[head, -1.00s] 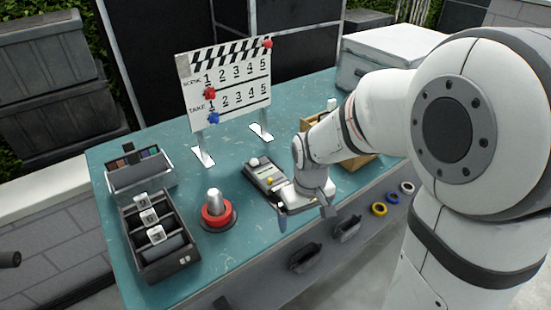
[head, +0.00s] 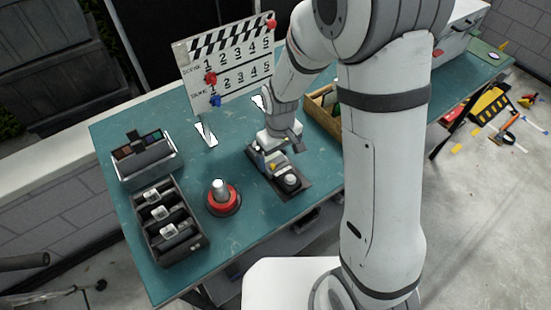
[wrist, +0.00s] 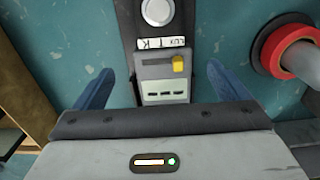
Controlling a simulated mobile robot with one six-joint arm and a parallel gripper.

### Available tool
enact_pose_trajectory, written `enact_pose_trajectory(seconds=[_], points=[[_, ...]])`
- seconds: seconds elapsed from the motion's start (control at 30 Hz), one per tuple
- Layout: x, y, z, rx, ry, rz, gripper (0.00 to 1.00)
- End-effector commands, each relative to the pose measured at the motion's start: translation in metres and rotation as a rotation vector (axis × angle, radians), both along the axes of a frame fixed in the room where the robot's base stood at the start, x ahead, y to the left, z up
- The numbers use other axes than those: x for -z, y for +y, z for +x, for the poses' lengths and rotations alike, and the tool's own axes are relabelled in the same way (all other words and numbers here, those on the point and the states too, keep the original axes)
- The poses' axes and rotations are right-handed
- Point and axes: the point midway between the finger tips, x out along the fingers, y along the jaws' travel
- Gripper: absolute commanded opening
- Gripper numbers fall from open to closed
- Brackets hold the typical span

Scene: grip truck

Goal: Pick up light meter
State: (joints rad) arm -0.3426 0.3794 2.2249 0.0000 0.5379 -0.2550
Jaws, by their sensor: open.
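The light meter (head: 291,181) is a dark grey device with a pale round dome, a grey panel and a yellow knob. It lies on the teal table, partly hidden by my gripper in the head view. In the wrist view the light meter (wrist: 166,68) shows its label strip and yellow knob. My gripper (head: 279,146) is over the end of the meter away from the dome. In the wrist view its blue fingers (wrist: 161,84) are open, one on each side of the meter with gaps between. The meter's lower end is hidden behind the gripper body.
A red-ringed post (head: 222,197) stands left of the meter. A dark compartment tray (head: 201,245) and a palette box (head: 146,160) are farther left. A clapperboard (head: 228,68) stands behind. A wooden box (head: 322,112) is at the right, partly behind my arm. The teal table (head: 181,112) has bare patches.

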Motion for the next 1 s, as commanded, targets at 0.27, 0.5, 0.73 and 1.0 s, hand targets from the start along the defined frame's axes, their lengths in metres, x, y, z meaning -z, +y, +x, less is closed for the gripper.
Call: enact_pose_trajectory(seconds=[0.27,0.5,0.73,1.0], points=[[0.035,0.001,-0.003,0.006,0.004,-0.001,0.95],[0.046,0.0,-0.002,0.007,-0.001,0.001,0.95],[0.046,0.0,-0.002,0.007,-0.001,0.001,0.88],[0.046,0.0,-0.002,0.008,-0.001,0.001,0.66]])
